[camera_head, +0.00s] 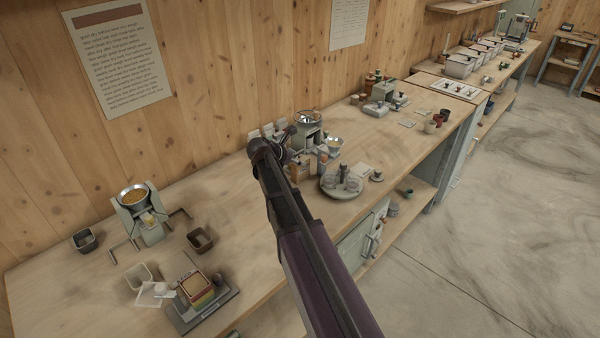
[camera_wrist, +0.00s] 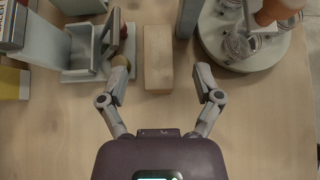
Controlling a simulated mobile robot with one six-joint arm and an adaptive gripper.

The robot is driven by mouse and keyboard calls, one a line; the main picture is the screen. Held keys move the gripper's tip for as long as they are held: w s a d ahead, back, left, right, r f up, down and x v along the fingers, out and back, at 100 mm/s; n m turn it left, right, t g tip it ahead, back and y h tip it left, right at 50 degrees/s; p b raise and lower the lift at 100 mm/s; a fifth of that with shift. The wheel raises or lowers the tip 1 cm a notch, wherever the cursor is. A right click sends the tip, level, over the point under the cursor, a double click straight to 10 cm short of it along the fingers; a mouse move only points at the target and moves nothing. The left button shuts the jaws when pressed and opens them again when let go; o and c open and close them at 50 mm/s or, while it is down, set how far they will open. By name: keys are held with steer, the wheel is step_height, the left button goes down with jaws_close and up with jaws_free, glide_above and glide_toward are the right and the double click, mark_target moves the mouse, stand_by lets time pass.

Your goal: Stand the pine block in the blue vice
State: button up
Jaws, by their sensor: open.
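In the wrist view a plain tan wooden block, the pine block (camera_wrist: 158,58), lies on the bench just ahead of my gripper (camera_wrist: 160,69). My gripper is open and empty, with one fingertip to the block's left and one to its right, apart from it. Left of the block stands a grey-blue fixture with upright plates (camera_wrist: 84,48), which looks like the vice; its blue is weak, so I cannot be sure. My left fingertip is close to its right side. In the head view my arm hides much of this area.
A round grey stand with glass jars (camera_wrist: 246,50) is close on the right; it also shows in the head view (camera_head: 341,187). A grey machine with a metal bowl (camera_head: 308,127) stands behind. Bare bench (camera_wrist: 60,140) lies nearer my wrist.

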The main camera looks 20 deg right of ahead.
steer(key=b+x, duration=0.1)
steer(key=x, duration=0.2)
steer(key=shift+w+a+f+b, duration=0.1)
steer(key=shift+a+f+b, duration=0.1)
steer(key=shift+b, duration=0.1)
steer(key=shift+w+d+f, duration=0.1)
steer(key=shift+d, duration=0.3)
jaws_close()
